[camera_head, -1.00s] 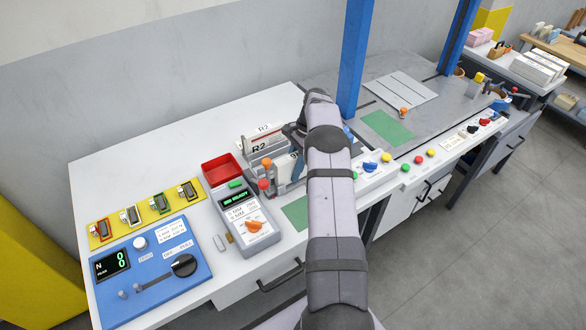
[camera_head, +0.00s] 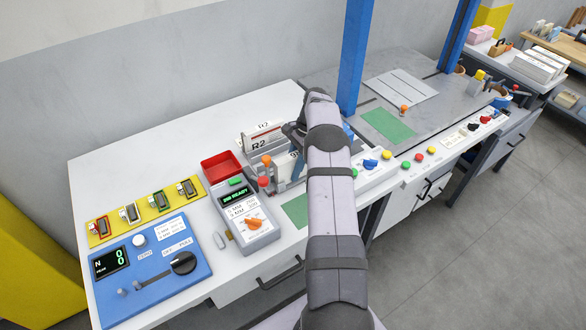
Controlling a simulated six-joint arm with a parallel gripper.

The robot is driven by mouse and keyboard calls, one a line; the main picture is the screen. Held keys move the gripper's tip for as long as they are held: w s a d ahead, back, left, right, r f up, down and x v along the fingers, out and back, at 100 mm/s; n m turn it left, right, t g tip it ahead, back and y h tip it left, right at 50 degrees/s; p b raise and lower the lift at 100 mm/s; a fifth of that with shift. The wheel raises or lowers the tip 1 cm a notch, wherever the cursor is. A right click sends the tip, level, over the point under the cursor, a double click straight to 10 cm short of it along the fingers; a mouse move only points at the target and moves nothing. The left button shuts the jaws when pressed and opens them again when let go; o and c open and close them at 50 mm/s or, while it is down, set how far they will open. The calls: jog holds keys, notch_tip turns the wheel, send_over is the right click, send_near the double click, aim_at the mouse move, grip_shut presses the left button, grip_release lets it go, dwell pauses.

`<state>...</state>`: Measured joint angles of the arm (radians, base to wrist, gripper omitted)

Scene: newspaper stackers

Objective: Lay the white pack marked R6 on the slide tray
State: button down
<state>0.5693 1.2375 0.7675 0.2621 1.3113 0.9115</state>
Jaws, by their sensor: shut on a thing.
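My gripper (camera_head: 294,132) is at the machine in the middle of the white table, partly hidden by my own arm. It is shut on a white pack (camera_head: 296,155), of which only a narrow strip shows left of my arm. Its mark cannot be read fully. Another white pack (camera_head: 263,137) with a red band, marked R2, stands upright just left of my gripper. I cannot tell for sure which part is the slide tray, as my arm covers much of the machine.
A red bin (camera_head: 221,167) and a grey control box (camera_head: 246,213) stand left of the machine. A blue panel (camera_head: 150,275) lies at the front left. A blue post (camera_head: 356,60) rises behind my arm. The back left of the table is clear.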

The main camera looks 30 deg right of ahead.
jog(key=shift+f, duration=0.15)
jog(key=c, duration=1.4)
grip_release()
jog(key=b+v, duration=0.2)
jog(key=v, duration=0.5)
jog(key=shift+d+b, duration=0.1)
jog(key=shift+b, duration=0.25)
jog(key=shift+r, duration=0.2)
